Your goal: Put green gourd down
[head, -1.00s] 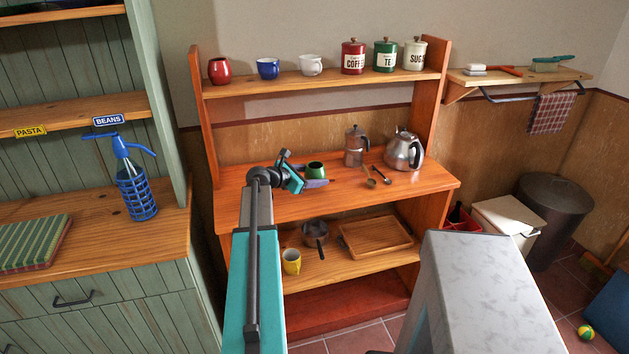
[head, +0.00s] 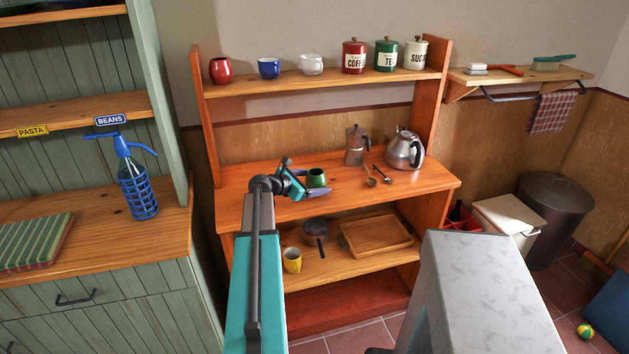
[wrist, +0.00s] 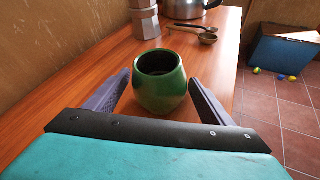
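The green gourd (head: 317,178) is a rounded, dark-mouthed cup shape. It stands upright on the orange wooden worktop of the shelf unit (head: 245,205), near its middle. In the wrist view the green gourd (wrist: 161,88) sits between the two purple-grey fingers of my gripper (wrist: 158,82). A narrow gap shows on each side of it, so my gripper looks open around it. In the head view my gripper (head: 318,187) is at the gourd, with one finger showing in front of it. The gourd's base appears to rest on the wood.
A moka pot (head: 355,146), two spoons (head: 370,180) and a steel kettle (head: 405,150) stand behind and right of the gourd. Below are a yellow mug (head: 292,260), a pan (head: 315,230) and a wooden tray (head: 376,237).

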